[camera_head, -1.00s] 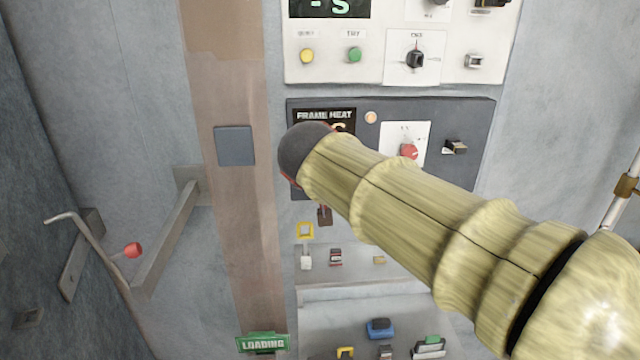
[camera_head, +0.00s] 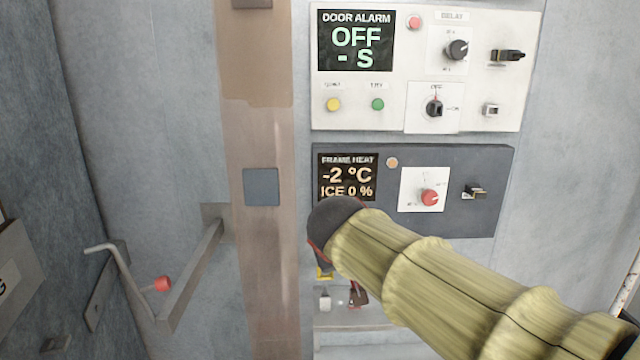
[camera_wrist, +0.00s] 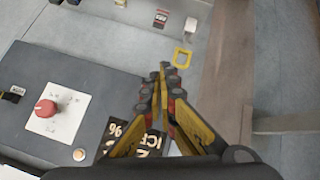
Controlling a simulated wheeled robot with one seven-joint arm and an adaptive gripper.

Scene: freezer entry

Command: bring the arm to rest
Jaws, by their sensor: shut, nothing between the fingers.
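My gripper (camera_wrist: 163,74) is seen end-on in the wrist view, its yellow and dark fingers brought together with nothing between them. It points toward the lower part of the control wall. In the head view my yellow-sleeved arm reaches in from the lower right. Its dark wrist end covers the lower left corner of the frame heat panel (camera_head: 470,215), and the fingers are mostly hidden. The panel reads -2 °C and ICE 0 %. I cannot tell if the arm touches it.
The white door alarm panel (camera_head: 385,105) above reads OFF. A white switch (camera_head: 325,301) and a yellow bracket (camera_wrist: 182,58) sit low on the wall.

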